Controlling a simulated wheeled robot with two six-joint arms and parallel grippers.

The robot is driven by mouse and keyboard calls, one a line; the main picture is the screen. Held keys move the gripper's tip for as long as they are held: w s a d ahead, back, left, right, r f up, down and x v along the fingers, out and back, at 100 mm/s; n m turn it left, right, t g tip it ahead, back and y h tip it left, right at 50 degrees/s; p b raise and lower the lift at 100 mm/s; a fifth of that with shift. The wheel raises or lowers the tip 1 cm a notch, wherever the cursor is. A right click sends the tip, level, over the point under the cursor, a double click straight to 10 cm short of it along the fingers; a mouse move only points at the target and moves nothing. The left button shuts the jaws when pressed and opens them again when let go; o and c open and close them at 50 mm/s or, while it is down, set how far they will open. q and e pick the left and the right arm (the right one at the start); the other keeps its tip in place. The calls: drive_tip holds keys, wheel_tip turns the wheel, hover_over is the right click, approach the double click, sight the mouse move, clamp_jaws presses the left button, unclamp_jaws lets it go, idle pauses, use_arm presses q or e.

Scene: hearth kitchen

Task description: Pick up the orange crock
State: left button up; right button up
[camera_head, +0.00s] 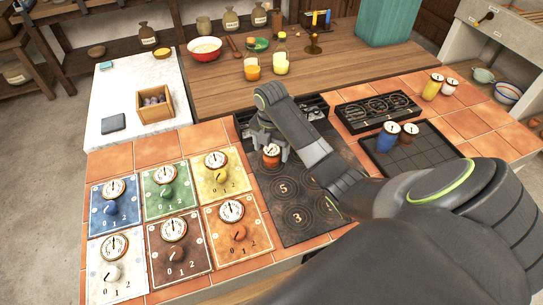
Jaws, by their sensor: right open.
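The orange crock (271,156) stands on the far part of the dark numbered stove plate (316,222). It is small, with an orange body and a pale top bearing dark marks. My right gripper (271,146) is open at the crock, with its fingers on either side of it. I cannot tell whether the fingers touch the crock. My right arm crosses the plate from the lower right and hides part of it. My left gripper is not in view.
Several coloured dial panels (170,190) lie left of the plate. A dark tray (425,155) with a blue crock (387,137) and a brown crock (409,134) is on the right. Yellow and white crocks (433,87) stand behind it. A wooden box (154,103) sits on the white slab.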

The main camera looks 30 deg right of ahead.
sight(271, 150)
drive_tip(key=shift+s+f, duration=0.1)
drive_tip(key=shift+f, duration=1.4)
drive_tip(key=shift+c, duration=0.4)
drive_tip(key=c, duration=1.1)
drive_tip(key=shift+r, duration=0.2)
drive_tip(key=shift+c, duration=0.2)
